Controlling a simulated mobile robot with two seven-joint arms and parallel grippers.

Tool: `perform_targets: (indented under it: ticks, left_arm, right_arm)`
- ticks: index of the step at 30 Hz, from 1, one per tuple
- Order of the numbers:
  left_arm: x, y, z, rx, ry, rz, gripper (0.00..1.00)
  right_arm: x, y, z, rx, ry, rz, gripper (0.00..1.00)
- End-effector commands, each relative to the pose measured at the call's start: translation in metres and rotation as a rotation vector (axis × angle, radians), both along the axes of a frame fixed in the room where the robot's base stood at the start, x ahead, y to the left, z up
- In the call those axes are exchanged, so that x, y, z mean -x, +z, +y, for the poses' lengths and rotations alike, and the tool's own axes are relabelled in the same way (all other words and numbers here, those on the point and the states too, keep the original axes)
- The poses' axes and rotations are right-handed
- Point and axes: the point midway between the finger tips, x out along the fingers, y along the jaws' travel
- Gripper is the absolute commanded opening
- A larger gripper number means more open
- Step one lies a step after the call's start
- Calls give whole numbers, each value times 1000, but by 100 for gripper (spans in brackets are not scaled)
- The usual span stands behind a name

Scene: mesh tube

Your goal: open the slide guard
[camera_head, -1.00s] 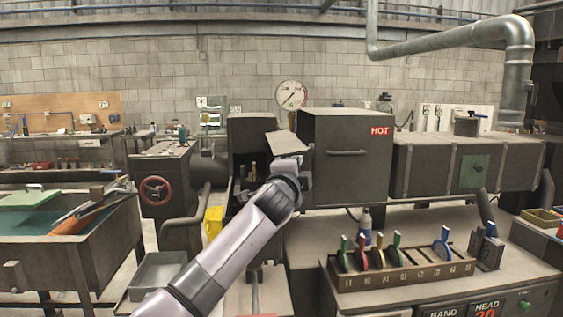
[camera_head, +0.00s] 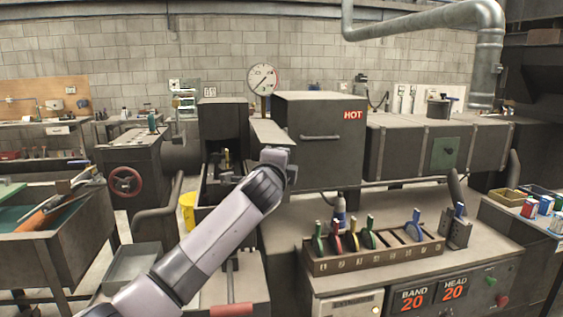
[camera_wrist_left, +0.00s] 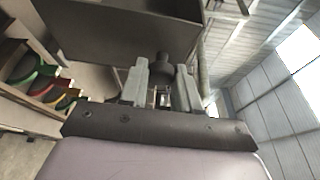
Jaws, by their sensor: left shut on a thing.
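The slide guard appears to be the flat grey panel (camera_head: 270,132) beside the left end of the dark box marked HOT in the head view. My left gripper (camera_head: 280,162) is at the panel's lower edge. In the left wrist view its two pale fingers (camera_wrist_left: 160,88) stand on either side of a dark round knob (camera_wrist_left: 163,65), and it is shut on it. How the knob joins the panel is hidden behind my gripper. My right gripper is not in view.
The HOT box (camera_head: 320,160) stands right of my gripper, and a dark upright housing (camera_head: 222,118) stands left. A rack with coloured tools (camera_head: 375,252) sits on the bench in front. A red handle (camera_head: 232,309) lies low beside my arm.

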Motion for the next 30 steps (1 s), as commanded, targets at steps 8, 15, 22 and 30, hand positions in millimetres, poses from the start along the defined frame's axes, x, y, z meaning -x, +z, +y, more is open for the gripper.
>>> perform_targets:
  ticks: [8, 15, 22, 30]
  left_arm:
    - [0, 2, 2, -2, 4, -3, 56]
    - [2, 1, 1, -1, 2, -3, 56]
    - [15, 1, 4, 0, 2, -3, 56]
    - [39, 1, 8, -1, 2, -3, 56]
  right_arm:
    - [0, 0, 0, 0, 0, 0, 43]
    - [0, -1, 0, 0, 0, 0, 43]
    - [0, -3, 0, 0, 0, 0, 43]
    - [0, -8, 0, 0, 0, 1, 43]
